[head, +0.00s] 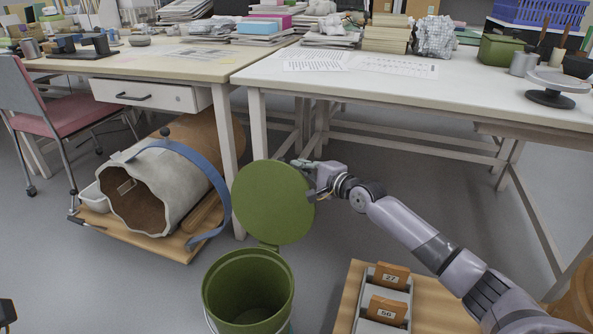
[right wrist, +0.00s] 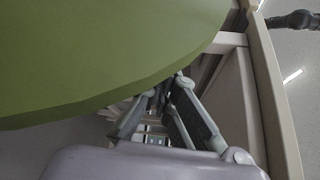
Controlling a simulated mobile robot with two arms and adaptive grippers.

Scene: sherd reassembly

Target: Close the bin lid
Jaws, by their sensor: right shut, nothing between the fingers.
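The green bin (head: 249,290) stands on the floor at the bottom centre of the head view, its mouth open and empty as far as I see. Its round green lid (head: 272,202) stands up on its hinge at the bin's far rim. My right gripper (head: 300,165) is at the lid's upper right edge, seemingly just behind it. In the right wrist view the lid (right wrist: 90,50) fills the upper left, and the shut, empty fingers (right wrist: 172,82) are beside its edge. I cannot tell whether they touch it.
A large broken clay vessel (head: 150,195) with a blue strap lies on a wooden board at left. A box with numbered tags (head: 385,300) sits on a wooden surface right of the bin. A white table (head: 400,85) stands behind, its legs near my right arm.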

